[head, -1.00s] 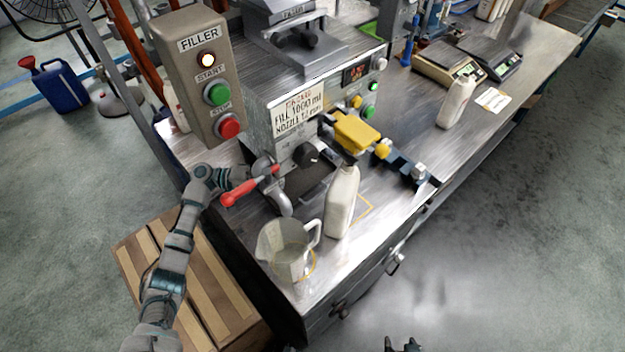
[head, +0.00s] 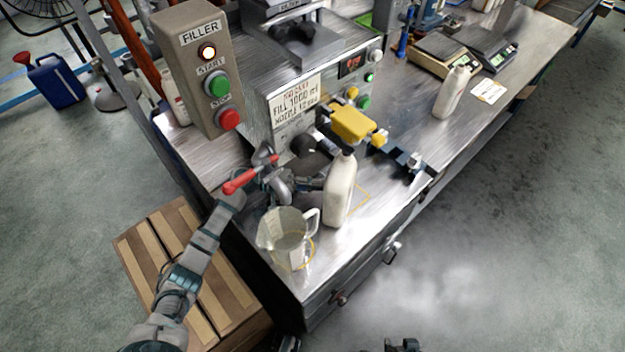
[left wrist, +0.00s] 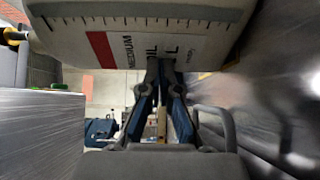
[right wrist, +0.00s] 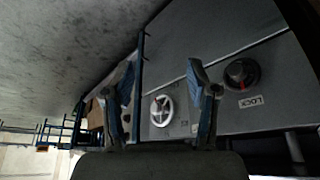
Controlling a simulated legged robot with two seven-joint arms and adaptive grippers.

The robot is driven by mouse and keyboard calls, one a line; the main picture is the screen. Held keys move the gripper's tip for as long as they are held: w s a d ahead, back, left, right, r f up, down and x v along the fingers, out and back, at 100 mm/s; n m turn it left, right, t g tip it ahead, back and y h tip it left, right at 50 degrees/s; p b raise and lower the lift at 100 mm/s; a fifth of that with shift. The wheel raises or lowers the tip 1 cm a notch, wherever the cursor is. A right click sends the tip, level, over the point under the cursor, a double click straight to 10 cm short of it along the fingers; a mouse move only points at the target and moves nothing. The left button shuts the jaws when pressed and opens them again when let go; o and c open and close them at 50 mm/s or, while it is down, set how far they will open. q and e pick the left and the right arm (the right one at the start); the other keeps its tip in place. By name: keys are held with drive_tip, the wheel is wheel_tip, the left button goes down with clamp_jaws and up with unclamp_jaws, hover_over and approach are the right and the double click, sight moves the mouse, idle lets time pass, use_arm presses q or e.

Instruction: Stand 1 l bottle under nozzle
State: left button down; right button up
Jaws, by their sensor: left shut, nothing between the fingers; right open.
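My right gripper (head: 405,346) is at the bottom edge of the head view, off the bench. In the right wrist view its fingers (right wrist: 160,80) are open and empty.
A clear measuring jug (head: 285,238) stands at the bench's front corner, left of the bottle. A yellow clamp-like part (head: 353,124) is behind the bottle. Another white bottle (head: 453,92) stands near the scales. The START and STOP box (head: 197,70) overhangs at left.

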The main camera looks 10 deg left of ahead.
drive_tip(key=shift+w, duration=0.1)
use_arm(q)
drive_tip(key=shift+s+d+p, duration=0.3)
drive_tip(key=shift+s+d, duration=0.3)
drive_tip(key=shift+d, duration=0.25)
use_arm(e)
drive_tip(key=s, duration=0.1)
drive_tip(key=s+d+g, duration=0.1)
drive_tip(key=shift+s+f, duration=0.1)
drive_tip(key=shift+s, duration=0.2)
use_arm(q)
drive_tip(key=shift+a, duration=0.1)
use_arm(e)
drive_tip(key=shift+a, duration=0.1)
